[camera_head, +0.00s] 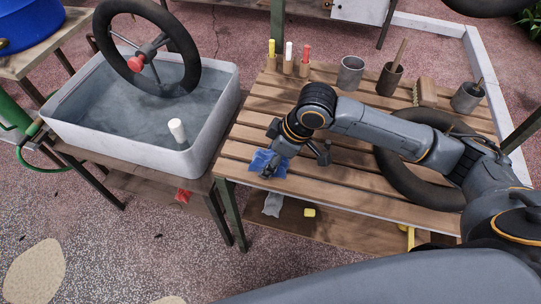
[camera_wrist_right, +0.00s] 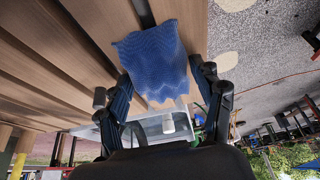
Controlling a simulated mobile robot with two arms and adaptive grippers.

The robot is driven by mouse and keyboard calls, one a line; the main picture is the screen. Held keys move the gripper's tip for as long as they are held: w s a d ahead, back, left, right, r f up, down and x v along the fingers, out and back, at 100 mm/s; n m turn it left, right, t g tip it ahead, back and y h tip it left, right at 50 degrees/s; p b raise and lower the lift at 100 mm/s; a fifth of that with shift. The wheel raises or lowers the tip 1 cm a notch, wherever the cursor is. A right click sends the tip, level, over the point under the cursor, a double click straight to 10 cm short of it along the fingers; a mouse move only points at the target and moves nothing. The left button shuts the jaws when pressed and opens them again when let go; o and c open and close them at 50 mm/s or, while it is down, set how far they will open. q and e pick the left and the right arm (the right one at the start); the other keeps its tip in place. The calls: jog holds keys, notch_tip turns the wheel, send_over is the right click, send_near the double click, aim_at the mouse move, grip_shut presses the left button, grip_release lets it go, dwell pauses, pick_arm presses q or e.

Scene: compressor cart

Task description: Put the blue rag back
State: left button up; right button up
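The blue rag (camera_head: 262,161) lies crumpled at the near left corner of the slatted wooden bench (camera_head: 350,185). In the right wrist view the rag (camera_wrist_right: 156,60) spans most of the space between the fingers, over the slats and their edge. My right gripper (camera_head: 285,162) is low over that corner, at the rag. Its fingers (camera_wrist_right: 160,75) stand wide apart on either side of the rag. The rag partly hides one fingertip, so contact is unclear. My left gripper is not in view.
A grey water basin (camera_head: 215,125) with a steering wheel (camera_head: 180,40) and white cup-like piece stands left. Markers, pots, a brush (camera_head: 425,92) and a black tyre (camera_head: 395,185) are on the bench. A grey cloth (camera_head: 272,204) and yellow block (camera_head: 310,212) lie on the lower shelf.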

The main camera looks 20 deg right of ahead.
jog(key=shift+o, duration=0.2)
jog(key=shift+r, duration=0.2)
jog(key=p+v, duration=0.1)
jog(key=v, duration=1.1)
